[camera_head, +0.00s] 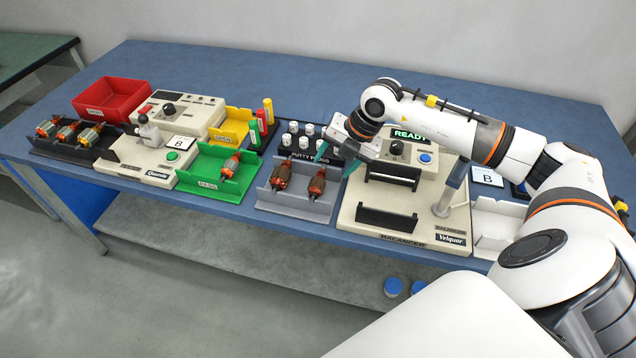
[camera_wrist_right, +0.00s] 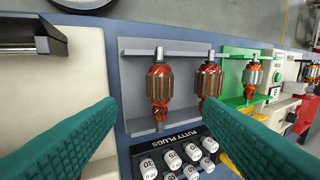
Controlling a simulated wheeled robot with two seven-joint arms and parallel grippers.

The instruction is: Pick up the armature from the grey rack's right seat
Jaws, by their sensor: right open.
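The grey rack (camera_head: 300,208) holds two armatures side by side, with red-orange windings and copper-brown cores. The armature in its right seat (camera_head: 317,182) lies on the rack walls. In the right wrist view, turned about, this armature (camera_wrist_right: 160,84) is the left one of the pair on the grey rack (camera_wrist_right: 135,72). The other armature (camera_head: 281,177) sits in the left seat. My right gripper (camera_head: 336,160) is open and empty, its teal fingers above and behind the right seat. In the wrist view the armature shows between the two fingers. My left gripper is not in view.
White putty plugs (camera_head: 293,140) stand in a black holder behind the rack. The balancer (camera_head: 365,215) stands close on the right. A green tray (camera_head: 215,182) with an armature is on the left. Further left are a tester (camera_head: 145,158), red bin (camera_head: 112,98) and black rack (camera_head: 75,152).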

